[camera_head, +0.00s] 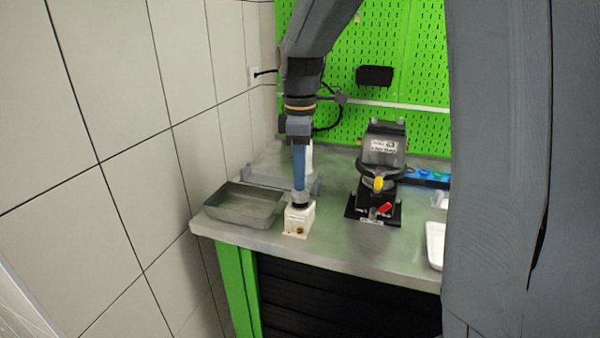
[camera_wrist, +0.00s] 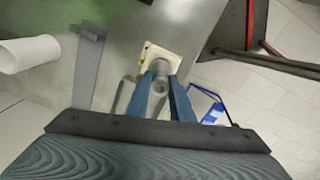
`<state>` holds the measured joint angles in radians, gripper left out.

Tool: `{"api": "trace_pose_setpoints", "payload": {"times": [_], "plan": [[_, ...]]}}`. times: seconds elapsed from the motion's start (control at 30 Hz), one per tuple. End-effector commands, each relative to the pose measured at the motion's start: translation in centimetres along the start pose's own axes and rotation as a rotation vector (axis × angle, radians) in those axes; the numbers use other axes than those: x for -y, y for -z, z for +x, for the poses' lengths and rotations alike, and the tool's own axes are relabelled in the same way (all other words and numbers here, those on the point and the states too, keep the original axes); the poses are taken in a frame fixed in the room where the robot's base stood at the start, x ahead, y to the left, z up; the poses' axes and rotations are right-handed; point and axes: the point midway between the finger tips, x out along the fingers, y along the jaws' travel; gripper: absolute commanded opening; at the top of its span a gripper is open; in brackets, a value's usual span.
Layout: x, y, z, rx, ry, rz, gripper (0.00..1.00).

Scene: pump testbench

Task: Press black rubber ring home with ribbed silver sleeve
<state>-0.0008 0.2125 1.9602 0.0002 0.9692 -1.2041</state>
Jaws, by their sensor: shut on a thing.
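My gripper (camera_head: 299,188) points straight down with its blue fingers shut on the silver sleeve (camera_head: 300,197). The sleeve stands upright over the small white block (camera_head: 297,221) near the table's front edge. A dark band, seemingly the black rubber ring (camera_head: 299,206), shows between the sleeve and the top of the block. In the wrist view, the sleeve (camera_wrist: 158,86) sits between my blue fingers (camera_wrist: 155,92), with the cream block (camera_wrist: 150,52) beyond it. The ring is not clear there, and I cannot tell how deep it sits. The sleeve's ribs are too small to make out.
A grey metal tray (camera_head: 245,222) stands close left of the block. A black pump unit (camera_head: 382,165) with yellow and red parts stands to the right. A white tray (camera_head: 435,245) lies at the far right. Bare table (camera_head: 340,245) lies between block and white tray.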

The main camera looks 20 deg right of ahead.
Motion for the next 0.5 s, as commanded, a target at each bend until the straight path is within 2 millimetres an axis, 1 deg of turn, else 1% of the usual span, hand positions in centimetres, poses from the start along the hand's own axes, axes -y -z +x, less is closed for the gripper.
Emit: {"api": "trace_pose_setpoints", "payload": {"times": [0.5], "plan": [[0.02, -0.01, 0.93, 0.000, 0.001, 0.000, 0.00]]}}
